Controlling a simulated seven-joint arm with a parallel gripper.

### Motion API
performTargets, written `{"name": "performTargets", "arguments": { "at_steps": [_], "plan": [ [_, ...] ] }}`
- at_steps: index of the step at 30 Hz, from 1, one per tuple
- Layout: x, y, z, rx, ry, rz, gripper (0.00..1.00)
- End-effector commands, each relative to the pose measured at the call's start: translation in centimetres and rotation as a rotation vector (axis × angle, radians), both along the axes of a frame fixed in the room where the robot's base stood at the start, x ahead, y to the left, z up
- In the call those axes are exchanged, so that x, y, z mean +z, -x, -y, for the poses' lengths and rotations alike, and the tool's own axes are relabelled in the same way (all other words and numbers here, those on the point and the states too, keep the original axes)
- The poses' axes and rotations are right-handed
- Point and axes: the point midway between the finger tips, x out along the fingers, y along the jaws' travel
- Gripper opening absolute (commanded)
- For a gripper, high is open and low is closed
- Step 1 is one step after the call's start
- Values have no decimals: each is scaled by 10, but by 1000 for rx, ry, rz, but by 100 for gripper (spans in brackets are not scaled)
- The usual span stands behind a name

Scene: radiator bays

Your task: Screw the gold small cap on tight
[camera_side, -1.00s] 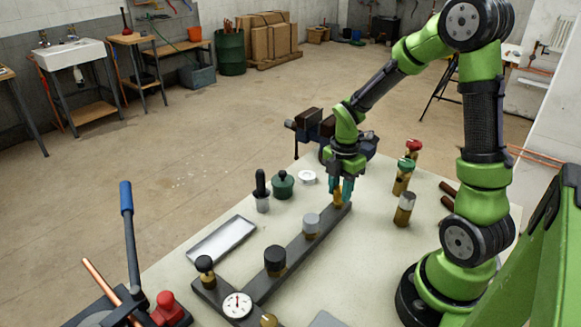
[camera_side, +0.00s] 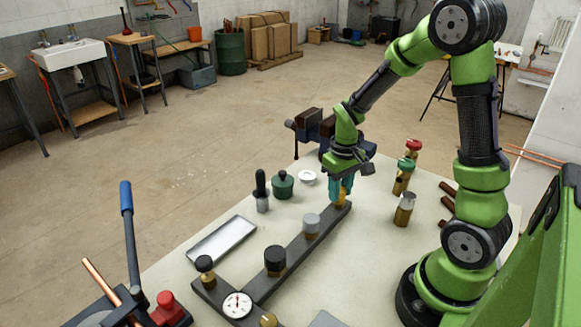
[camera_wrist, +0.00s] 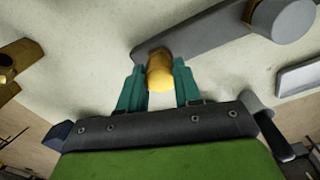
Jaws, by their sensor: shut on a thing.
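The gold small cap (camera_wrist: 160,78) sits between the teal fingers of my gripper (camera_wrist: 158,85) in the wrist view. In the side view my gripper (camera_side: 341,190) points down at the far end of the dark manifold bar (camera_side: 296,243), shut on the cap. A bit of gold (camera_side: 342,197) shows below and between the fingertips. The cap is at the bar's end; its thread and how closely it seats are hidden.
Along the bar stand a grey cap (camera_side: 312,221), a black cap (camera_side: 275,258) and a dial gauge (camera_side: 237,305). A metal tray (camera_side: 222,240) lies to the left. Brass valves with green (camera_side: 406,164) and red (camera_side: 414,145) tops stand to the right. A vise (camera_side: 318,128) is behind my gripper.

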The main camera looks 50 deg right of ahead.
Motion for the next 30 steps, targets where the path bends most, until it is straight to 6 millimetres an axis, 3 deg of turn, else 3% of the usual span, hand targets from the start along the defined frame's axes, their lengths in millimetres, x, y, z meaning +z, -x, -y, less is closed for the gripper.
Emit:
{"name": "performTargets", "arguments": {
  "at_steps": [6, 15, 16, 18, 26, 30],
  "plan": [
    [0, 0, -1, -290, -1, -1, 0],
    [0, 0, -1, -336, -1, -1, 0],
    [0, 0, -1, -336, -1, -1, 38],
    [0, 0, -1, -335, -1, -1, 49],
    [0, 0, 0, -331, 0, -1, 49],
    [0, 0, 0, -213, 0, 0, 49]
  ]
}}
